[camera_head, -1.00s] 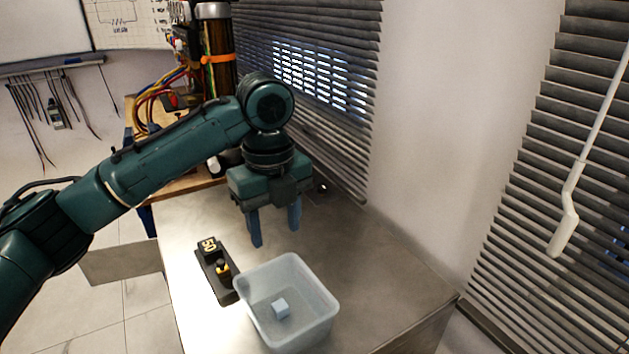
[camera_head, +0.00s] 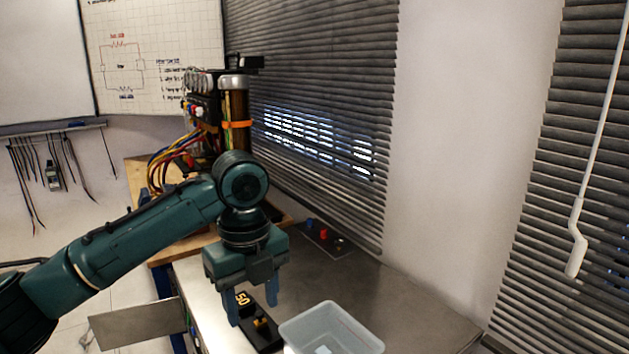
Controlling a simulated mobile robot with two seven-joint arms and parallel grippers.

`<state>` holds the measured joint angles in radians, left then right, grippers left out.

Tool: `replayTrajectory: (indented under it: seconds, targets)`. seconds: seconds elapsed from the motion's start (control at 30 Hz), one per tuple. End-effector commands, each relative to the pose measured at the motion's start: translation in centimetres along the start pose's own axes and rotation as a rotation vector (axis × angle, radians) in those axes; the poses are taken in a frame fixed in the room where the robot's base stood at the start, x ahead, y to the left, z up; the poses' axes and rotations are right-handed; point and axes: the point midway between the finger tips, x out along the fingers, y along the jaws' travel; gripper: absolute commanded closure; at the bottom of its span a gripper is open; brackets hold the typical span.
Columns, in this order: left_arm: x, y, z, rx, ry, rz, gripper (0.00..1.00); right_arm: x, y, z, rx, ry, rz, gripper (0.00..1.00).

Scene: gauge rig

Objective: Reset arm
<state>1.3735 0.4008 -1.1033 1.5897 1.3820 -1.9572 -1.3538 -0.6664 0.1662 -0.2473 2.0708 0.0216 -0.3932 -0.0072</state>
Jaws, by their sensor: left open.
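My left arm comes in from the left, and its dark green left gripper (camera_head: 251,304) points down over the metal table (camera_head: 420,305). Its two blue fingers are apart with nothing held between them. The fingers show on either side of the far end of a black block (camera_head: 262,325) with a yellow "50" mark and a small yellow part. I cannot tell whether they touch it. My right gripper is not in view.
A translucent bin (camera_head: 333,325), cut off by the lower edge, stands right of the block. A small panel with coloured knobs (camera_head: 322,235) lies behind the gripper near the blinds (camera_head: 330,100). A wired apparatus (camera_head: 232,110) stands farther back. The table's right part is clear.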

Motion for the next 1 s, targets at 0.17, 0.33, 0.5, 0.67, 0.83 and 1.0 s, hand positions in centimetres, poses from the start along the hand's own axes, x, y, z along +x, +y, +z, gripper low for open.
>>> replayTrajectory:
  seconds: [0.17, 0.33, 0.5, 0.67, 0.83, 1.0]
  targets:
    - [4.1, -0.6, -2.4, -0.084, 0.044, -0.052, 0.5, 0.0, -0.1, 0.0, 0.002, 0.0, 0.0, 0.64]
    - [7.8, -0.9, -4.8, -0.209, 0.099, -0.117, 0.5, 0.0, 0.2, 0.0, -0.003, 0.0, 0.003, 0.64]
    - [11.9, -0.6, -7.9, -0.429, 0.189, -0.204, 0.5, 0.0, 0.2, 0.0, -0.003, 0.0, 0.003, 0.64]
    - [15.4, 0.9, -10.2, -0.743, 0.289, -0.283, 0.5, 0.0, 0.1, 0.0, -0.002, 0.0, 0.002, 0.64]
    - [18.6, 4.2, -11.3, -1.141, 0.365, -0.332, 0.5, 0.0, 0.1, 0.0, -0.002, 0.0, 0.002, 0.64]
    - [21.3, 9.2, -11.3, -1.533, 0.369, -0.349, 0.5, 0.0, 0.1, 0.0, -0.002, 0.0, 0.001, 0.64]
